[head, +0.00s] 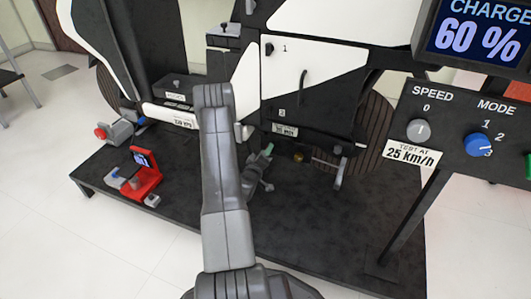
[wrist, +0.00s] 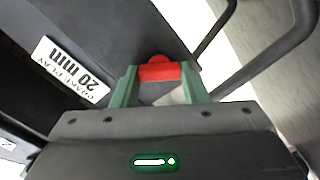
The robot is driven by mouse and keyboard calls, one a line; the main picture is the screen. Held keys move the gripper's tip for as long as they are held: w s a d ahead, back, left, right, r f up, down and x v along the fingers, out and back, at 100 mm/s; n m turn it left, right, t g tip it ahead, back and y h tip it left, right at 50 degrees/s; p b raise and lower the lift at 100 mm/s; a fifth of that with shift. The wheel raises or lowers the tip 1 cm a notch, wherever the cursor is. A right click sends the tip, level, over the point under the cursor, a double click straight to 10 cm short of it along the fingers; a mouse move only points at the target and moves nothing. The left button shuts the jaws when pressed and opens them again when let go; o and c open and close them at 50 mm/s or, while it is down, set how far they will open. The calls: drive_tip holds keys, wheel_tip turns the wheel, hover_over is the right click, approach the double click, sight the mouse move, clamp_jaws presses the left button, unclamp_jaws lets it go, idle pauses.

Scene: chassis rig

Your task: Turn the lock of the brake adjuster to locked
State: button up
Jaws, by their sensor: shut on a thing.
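In the wrist view, my gripper (wrist: 160,88) has two green fingers closed on a red piece (wrist: 160,72) with a rounded top. It appears to be the lock of the brake adjuster, beside the white "BRAKE PLAY 20 mm" label (wrist: 72,68). The fingers hide its sides, and I cannot read whether it stands at locked. In the head view, my gripper (head: 266,152) is low beside the black rig, partly hidden by my arm. The label shows small there (head: 285,130); the red piece is not visible in that view.
Dark bars (wrist: 265,55) run close to the right of my gripper in the wrist view. In the head view, a red stand (head: 147,175) with a small screen is on the black platform (head: 335,225) at left. The panel (head: 460,135) with knobs stands at right.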

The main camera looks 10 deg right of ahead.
drive_tip(key=n, duration=0.7)
drive_tip(key=shift+f, duration=0.15)
idle(0.6)
drive_tip(key=o, duration=1)
drive_tip(key=shift+a, duration=0.1)
drive_tip(key=p+v, duration=0.4)
drive_tip(key=v, duration=0.9)
drive_tip(key=shift+s+a, duration=0.2)
drive_tip(key=shift+s, duration=0.1)
